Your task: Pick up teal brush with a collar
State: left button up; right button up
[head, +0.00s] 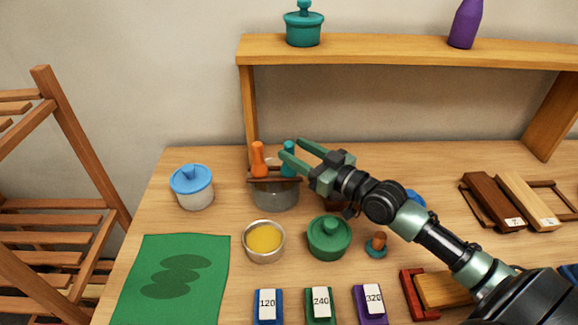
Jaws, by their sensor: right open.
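The teal brush (288,153) stands upright in a grey metal pot (276,196) beside an orange-handled brush (258,158). Only its upper handle shows clearly; the lower part and any collar are hidden in the pot and behind the dark bar across it. My right gripper (293,150) is open, its two green fingers reaching left at the height of the teal handle. The fingers overlap the handle's right side in the picture; I cannot tell whether they touch it. My left gripper is not in view.
A wooden shelf (400,51) spans the back. A green mat (172,278) lies front left.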

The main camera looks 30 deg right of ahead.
jog(key=shift+w+a+r, duration=0.15)
jog(key=shift+w+a, duration=0.05)
jog(key=shift+w, duration=0.2)
jog(key=p+x, duration=0.1)
jog(key=x, duration=0.2)
jog(key=shift+w+a, duration=0.25)
jog(key=shift+w, duration=0.05)
jog(key=shift+w+a, duration=0.2)
jog(key=shift+w, duration=0.15)
grip_shut()
